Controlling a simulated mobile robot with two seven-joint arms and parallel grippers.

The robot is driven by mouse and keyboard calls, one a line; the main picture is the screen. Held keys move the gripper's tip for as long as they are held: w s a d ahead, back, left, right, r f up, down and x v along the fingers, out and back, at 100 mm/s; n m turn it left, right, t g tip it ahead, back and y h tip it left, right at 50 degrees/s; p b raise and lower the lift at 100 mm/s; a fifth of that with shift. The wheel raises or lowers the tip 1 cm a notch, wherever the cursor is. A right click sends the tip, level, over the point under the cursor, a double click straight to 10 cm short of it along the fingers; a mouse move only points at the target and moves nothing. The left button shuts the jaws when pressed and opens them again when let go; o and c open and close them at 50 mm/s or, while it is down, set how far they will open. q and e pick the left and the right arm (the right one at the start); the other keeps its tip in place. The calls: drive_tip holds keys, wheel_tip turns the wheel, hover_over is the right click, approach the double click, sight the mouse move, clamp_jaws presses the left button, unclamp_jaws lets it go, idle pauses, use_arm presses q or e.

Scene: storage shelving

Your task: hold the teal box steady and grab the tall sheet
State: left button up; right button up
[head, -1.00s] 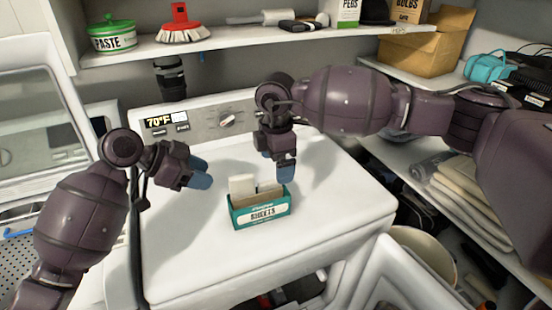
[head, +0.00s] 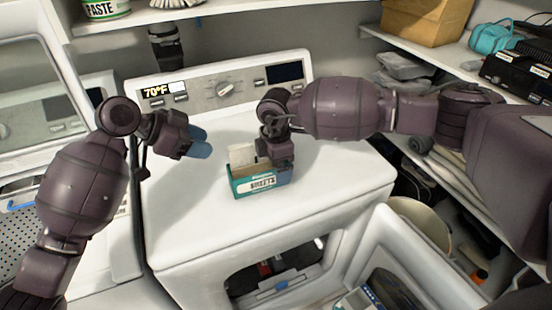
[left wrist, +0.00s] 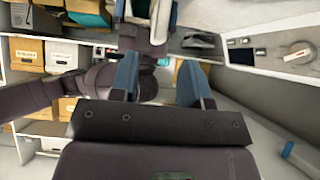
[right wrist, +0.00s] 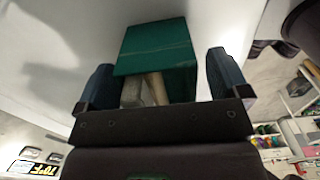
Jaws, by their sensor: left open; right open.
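The teal box (head: 262,184), labelled SHEETS, stands upright on the white washer top. The tall sheet (head: 241,156) is pale and rises from the box's left part. My right gripper (head: 280,163) points down over the box's right part and hides what is there. My left gripper (head: 197,143) is open and empty, left of the tall sheet and apart from the box.
The washer top (head: 190,235) is clear around the box. Its control panel (head: 228,88) stands behind. An open white door (head: 385,245) and a pale bucket (head: 422,222) are at lower right. Shelving (head: 400,70) runs along the right, with a cardboard box (head: 425,20).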

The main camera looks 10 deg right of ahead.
drive_tip(key=c, duration=1)
use_arm(q)
drive_tip(key=shift+o, duration=0.4)
